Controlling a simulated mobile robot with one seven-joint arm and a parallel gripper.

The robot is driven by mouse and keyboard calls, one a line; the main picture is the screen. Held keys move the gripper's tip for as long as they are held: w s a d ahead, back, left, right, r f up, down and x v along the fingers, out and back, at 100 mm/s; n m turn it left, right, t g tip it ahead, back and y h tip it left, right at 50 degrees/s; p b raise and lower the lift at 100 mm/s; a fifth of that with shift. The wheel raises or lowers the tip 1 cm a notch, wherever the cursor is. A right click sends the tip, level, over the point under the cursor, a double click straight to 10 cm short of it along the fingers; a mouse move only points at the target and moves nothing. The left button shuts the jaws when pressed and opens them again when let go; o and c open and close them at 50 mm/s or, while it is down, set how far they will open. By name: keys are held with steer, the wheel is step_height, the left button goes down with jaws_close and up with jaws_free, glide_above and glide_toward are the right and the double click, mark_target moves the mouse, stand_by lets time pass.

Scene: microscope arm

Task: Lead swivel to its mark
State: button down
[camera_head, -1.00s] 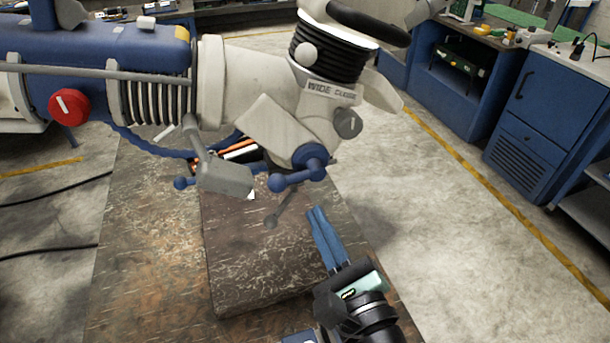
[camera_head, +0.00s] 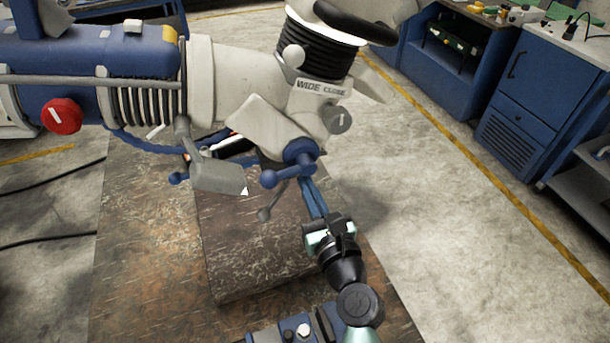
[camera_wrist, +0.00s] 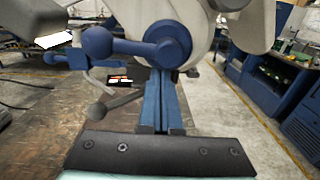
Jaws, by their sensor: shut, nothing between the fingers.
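A white microscope arm head with a "WIDE CLOSE" label (camera_head: 320,88) hangs over the bench. I take the swivel to be its blue hub (camera_head: 300,152) with a short lever ending in a blue ball (camera_head: 269,179). In the wrist view the hub (camera_wrist: 168,45) and ball (camera_wrist: 97,42) are large and close. My gripper (camera_head: 308,183) is shut and empty, its blue fingers pointing up just below the hub. The fingertips (camera_wrist: 163,76) overlap the hub's lower edge; I cannot tell whether they touch. A grey block (camera_head: 215,175) left of the hub has a small white tip (camera_head: 245,190), possibly the mark.
A thin grey lever with a ball (camera_head: 265,214) hangs below the hub, left of my fingers. A grey dial (camera_head: 339,119) and a red knob (camera_head: 61,116) sit on the arm. A brown slab (camera_head: 255,255) lies below. Open floor is on the right, before blue cabinets (camera_head: 520,110).

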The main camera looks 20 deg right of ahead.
steer(key=shift+w+d, duration=0.1)
steer(key=shift+w, duration=0.9)
steer(key=w, duration=0.2)
steer(key=shift+w+d+y, duration=0.3)
steer(key=shift+w, duration=0.1)
steer(key=shift+s, duration=0.1)
